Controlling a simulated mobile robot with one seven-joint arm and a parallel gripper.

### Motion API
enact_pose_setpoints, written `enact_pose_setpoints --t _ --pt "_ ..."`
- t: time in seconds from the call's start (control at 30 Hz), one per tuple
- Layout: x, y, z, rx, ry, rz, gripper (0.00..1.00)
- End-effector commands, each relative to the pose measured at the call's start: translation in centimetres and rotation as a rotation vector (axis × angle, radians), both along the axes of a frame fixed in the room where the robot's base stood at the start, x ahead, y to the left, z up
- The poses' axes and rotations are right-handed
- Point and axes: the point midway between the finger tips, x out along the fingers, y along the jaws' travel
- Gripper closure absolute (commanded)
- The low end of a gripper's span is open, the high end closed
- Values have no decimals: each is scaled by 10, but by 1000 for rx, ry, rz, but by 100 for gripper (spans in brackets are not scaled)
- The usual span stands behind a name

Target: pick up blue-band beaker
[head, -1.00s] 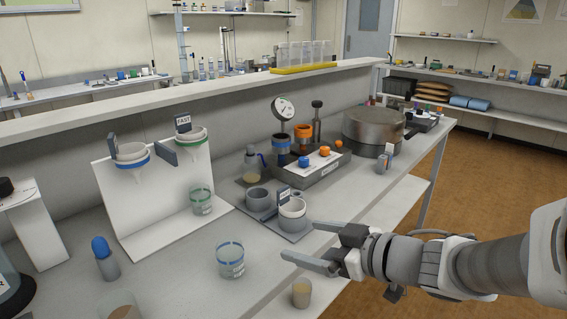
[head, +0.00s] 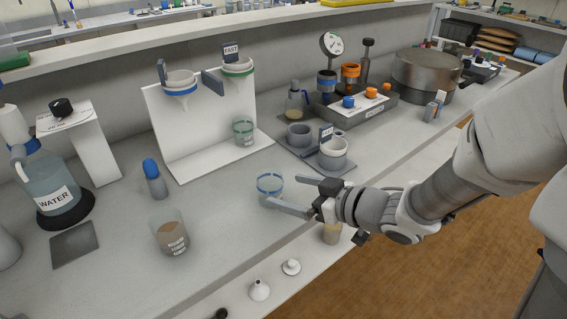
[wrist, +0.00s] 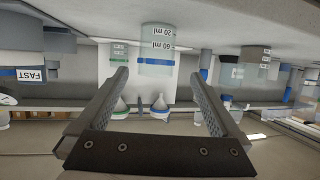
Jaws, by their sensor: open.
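The blue-band beaker (head: 270,184) is a clear glass beaker standing upright on the grey bench, in front of the white funnel stand. My gripper (head: 283,191) is open and level, with its fingers pointing left at the beaker. In the head view the near finger crosses in front of the beaker's lower part. In the wrist view the blue-band beaker (wrist: 157,58) is centred between the lines of the two fingers (wrist: 160,74), around or just beyond their tips; I cannot tell which. No grip on it shows.
A green-band beaker (head: 243,131) stands under the FAST funnel. A soil-filled beaker (head: 171,236) and a blue-capped bottle (head: 154,180) stand to the left. The bench's front edge is close.

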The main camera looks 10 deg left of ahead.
Motion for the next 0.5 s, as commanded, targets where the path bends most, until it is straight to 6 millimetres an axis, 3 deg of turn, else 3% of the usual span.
enact_pose_setpoints --t 0.5 --pt "32 47 -20 0 0 2 0"
